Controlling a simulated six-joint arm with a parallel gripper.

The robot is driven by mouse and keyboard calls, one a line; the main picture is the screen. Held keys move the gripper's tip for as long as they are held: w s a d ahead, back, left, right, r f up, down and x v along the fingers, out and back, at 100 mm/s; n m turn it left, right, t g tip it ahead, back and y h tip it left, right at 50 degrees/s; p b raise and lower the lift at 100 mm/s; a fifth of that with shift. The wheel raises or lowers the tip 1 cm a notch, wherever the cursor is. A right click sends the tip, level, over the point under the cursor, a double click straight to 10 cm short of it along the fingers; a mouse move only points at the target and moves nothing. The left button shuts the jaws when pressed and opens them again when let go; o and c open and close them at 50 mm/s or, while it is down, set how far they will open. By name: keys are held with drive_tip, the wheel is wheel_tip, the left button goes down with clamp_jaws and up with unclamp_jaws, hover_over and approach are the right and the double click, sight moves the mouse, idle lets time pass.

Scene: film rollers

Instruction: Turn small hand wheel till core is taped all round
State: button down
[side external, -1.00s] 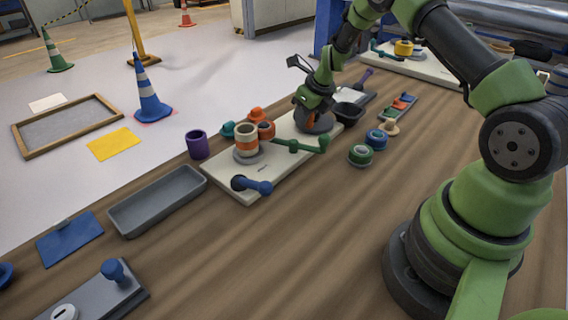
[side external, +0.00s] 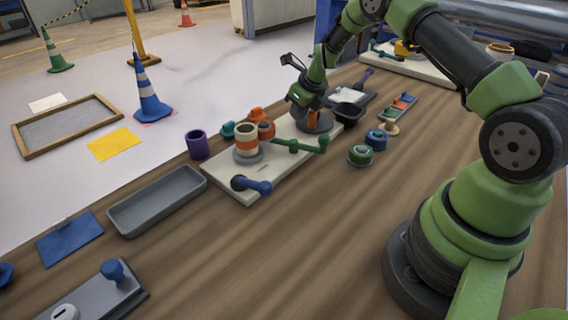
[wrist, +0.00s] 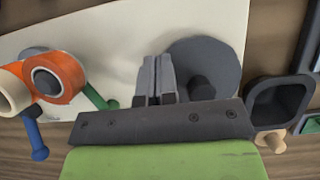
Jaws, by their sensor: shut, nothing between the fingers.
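The core (side external: 246,131) is a cream upright cylinder on a grey disc, with an orange band (side external: 246,145) showing around its side; its far side is hidden. It also shows at the left edge of the wrist view (wrist: 10,92). An orange tape roll (side external: 266,130) stands beside it. A dark grey wheel (wrist: 222,65) with an upright knob (wrist: 201,88) lies on the same pale board (side external: 250,192). My gripper (wrist: 155,68) is shut and empty, over the wheel's left edge and left of the knob. In the side view my gripper (side external: 299,116) partly hides the wheel (side external: 321,124).
A green crank (side external: 300,146) and a blue crank (side external: 252,186) are on the board. A black bin (side external: 347,112) stands close right of the wheel. Tape rolls (side external: 376,139), a purple cup (side external: 197,144) and a grey tray (side external: 157,201) stand around.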

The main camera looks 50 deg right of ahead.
drive_tip(key=shift+w+a, duration=0.25)
drive_tip(key=shift+w, duration=0.55)
drive_tip(key=shift+c, duration=0.4)
unclamp_jaws()
wheel_tip(320, 180, up, 7)
idle(0.8)
